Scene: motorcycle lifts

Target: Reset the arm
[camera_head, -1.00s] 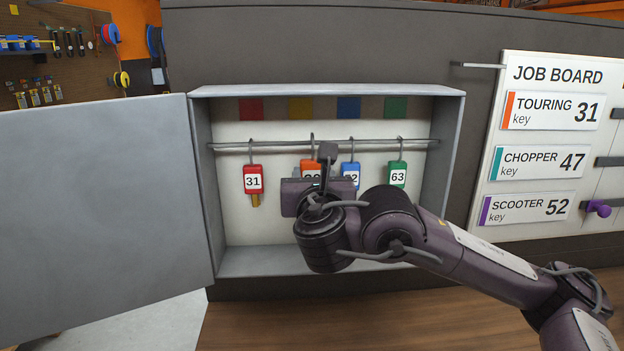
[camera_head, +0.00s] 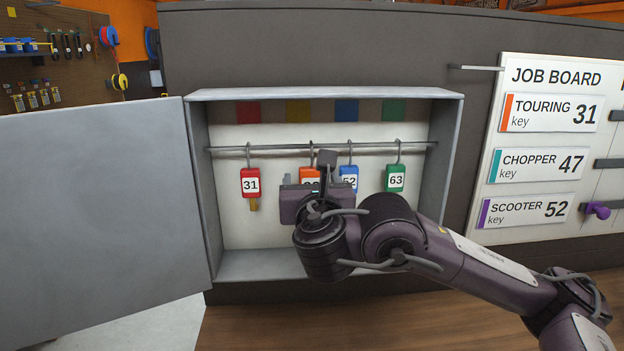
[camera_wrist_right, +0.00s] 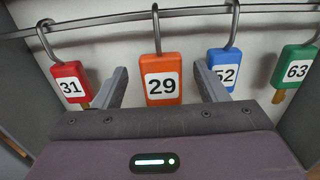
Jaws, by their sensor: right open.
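My right gripper (camera_wrist_right: 160,92) is open, with its two fingers to either side of the orange tag 29 (camera_wrist_right: 163,79), which hangs on the rail by a hook. I cannot tell from the wrist view how far the fingers reach around the tag. In the head view my right gripper (camera_head: 318,190) is in front of the cabinet and partly hides the orange tag (camera_head: 309,176). My left gripper is not in view.
The open cabinet (camera_head: 325,93) has a rail (camera_head: 300,147) with a red tag 31 (camera_head: 250,184), blue tag 52 (camera_head: 349,178) and green tag 63 (camera_head: 396,178). Its door (camera_head: 95,215) stands open at left. A job board (camera_head: 550,140) is at right.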

